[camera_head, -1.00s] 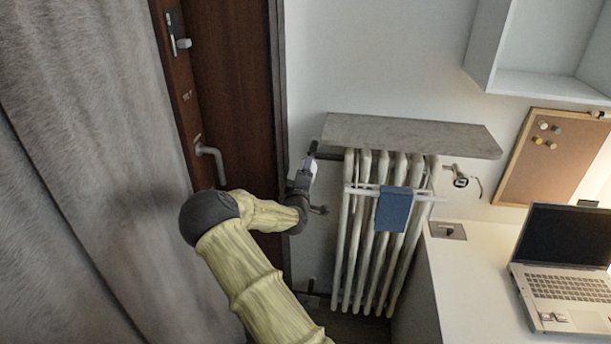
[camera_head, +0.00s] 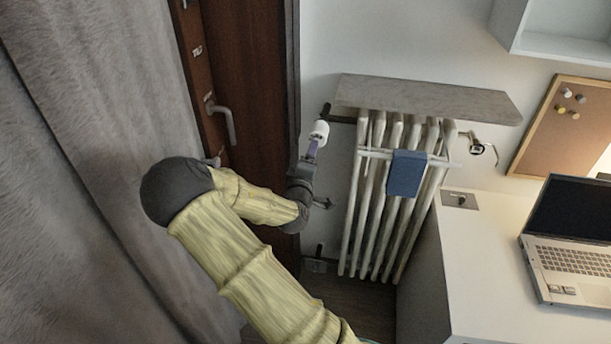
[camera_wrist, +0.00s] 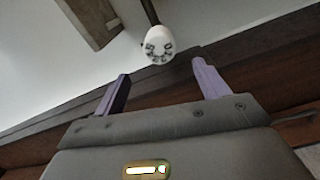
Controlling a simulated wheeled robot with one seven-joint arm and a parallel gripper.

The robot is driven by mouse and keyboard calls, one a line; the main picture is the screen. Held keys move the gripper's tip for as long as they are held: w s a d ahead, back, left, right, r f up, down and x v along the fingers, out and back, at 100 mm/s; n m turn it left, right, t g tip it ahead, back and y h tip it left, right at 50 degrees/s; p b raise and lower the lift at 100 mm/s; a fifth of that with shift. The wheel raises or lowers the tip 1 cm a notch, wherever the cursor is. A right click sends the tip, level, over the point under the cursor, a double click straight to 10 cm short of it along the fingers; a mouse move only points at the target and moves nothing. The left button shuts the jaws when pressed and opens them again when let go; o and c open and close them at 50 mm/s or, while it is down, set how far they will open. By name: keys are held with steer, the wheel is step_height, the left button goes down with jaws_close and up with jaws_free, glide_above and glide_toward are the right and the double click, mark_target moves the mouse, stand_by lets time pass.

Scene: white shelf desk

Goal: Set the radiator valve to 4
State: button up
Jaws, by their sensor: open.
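The radiator valve (camera_head: 320,132) is a white knob at the upper left end of the radiator (camera_head: 372,200), on a dark pipe. In the wrist view the valve (camera_wrist: 157,46) shows its rounded face with dark markings, too small to read for its setting. My gripper (camera_head: 311,148) is just below the valve in the head view. In the wrist view my gripper (camera_wrist: 160,78) has its two purple fingers wide apart and empty. The knob lies ahead of the fingertips, roughly centred between them, and does not appear to be held.
A stone shelf (camera_head: 430,98) lies over the radiator. A blue cloth (camera_head: 407,174) hangs on a rail at its front. A dark door with a handle (camera_head: 222,121) and a grey curtain (camera_head: 90,130) are on the left. A white desk (camera_head: 480,260) with a laptop (camera_head: 570,245) is on the right.

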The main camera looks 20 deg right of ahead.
steer(key=v, duration=0.5)
steer(key=shift+s+a, duration=0.15)
steer(key=shift+s, duration=0.05)
steer(key=s+a+f+m+g+y+p, duration=0.3)
steer(key=s+f+m+g+y, duration=0.2)
steer(key=s+m+g+y, duration=0.15)
steer(key=s+a+r+m+g+y+p, duration=0.1)
steer(key=s+a+r+g, duration=0.2)
steer(key=s, duration=0.4)
steer(key=s+a+r+m+g+y+p, duration=0.1)
steer(key=s+a+r+g+y, duration=0.1)
steer(key=s, duration=0.6)
step_height(320, 180, up, 4)
steer(key=shift+s+a+f+g, duration=0.25)
steer(key=shift+a+g, duration=0.2)
steer(key=shift+a, duration=0.6)
steer(key=shift+m+y, duration=0.25)
steer(key=shift+c, duration=0.2)
